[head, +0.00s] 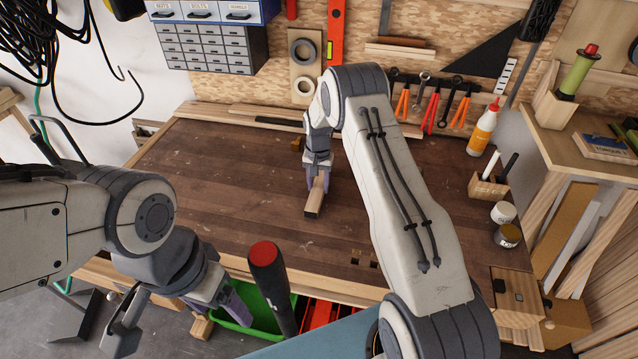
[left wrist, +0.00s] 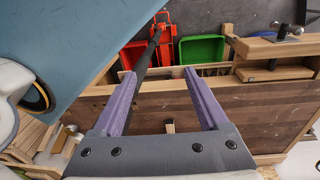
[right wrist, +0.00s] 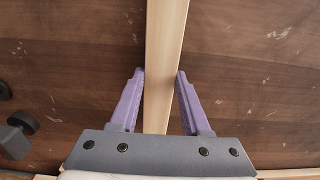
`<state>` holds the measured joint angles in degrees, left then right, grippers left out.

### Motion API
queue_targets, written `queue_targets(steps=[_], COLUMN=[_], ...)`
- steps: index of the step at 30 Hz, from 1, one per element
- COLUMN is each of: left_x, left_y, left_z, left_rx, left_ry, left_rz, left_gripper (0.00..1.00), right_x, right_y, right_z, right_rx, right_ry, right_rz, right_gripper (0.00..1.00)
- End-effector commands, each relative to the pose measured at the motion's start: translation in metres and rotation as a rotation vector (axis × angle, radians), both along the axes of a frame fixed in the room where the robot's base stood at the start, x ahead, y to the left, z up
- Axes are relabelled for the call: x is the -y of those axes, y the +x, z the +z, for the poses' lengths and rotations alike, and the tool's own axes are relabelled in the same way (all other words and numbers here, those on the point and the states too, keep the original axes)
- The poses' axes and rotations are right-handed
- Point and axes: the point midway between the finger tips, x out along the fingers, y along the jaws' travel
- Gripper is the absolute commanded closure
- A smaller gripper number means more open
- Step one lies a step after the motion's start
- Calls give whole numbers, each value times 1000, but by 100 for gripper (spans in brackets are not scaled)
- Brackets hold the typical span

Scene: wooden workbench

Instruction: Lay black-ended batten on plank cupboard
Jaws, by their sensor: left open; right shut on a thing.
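My right gripper (head: 317,178) is shut on a pale wooden batten (head: 314,203) over the middle of the workbench. In the right wrist view the batten (right wrist: 163,50) runs lengthwise between the fingers (right wrist: 157,100) and out of the top of the picture. My left gripper (left wrist: 162,103) is open and empty, low at the bench's front edge. The plank cupboard (head: 580,140) appears to be the wooden unit at the right.
A green tool (head: 577,72) in a wooden holder and a small box (head: 607,146) stand on the cupboard. A glue bottle (head: 484,128), a pen block (head: 488,187) and two jars (head: 506,236) stand at the bench's right. The bench's left part is clear.

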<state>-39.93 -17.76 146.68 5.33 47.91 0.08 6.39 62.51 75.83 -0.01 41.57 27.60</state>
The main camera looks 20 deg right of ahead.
Motion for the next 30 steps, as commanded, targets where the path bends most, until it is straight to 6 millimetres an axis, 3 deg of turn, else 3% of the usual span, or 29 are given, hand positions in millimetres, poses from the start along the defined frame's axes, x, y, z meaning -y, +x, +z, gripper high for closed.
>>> queue_targets(steps=[6,7,9,22,30], left_x=[0,0,0,0,0], left_y=[0,0,0,0,0], left_z=[-4,-3,-3,-3,-23], left_rx=[0,0,0,0,0], left_ry=[0,0,0,0,0], left_rz=[0,0,0,0,-1], left_gripper=[23,23,23,23,23], right_x=[0,0,0,0,0], right_y=[0,0,0,1,1], right_z=[-4,-3,-3,5,57], right_rx=[0,0,0,2,7], right_ry=[0,0,0,0,-1], right_rz=[0,0,0,0,0], right_gripper=[100,46,23,23,23])
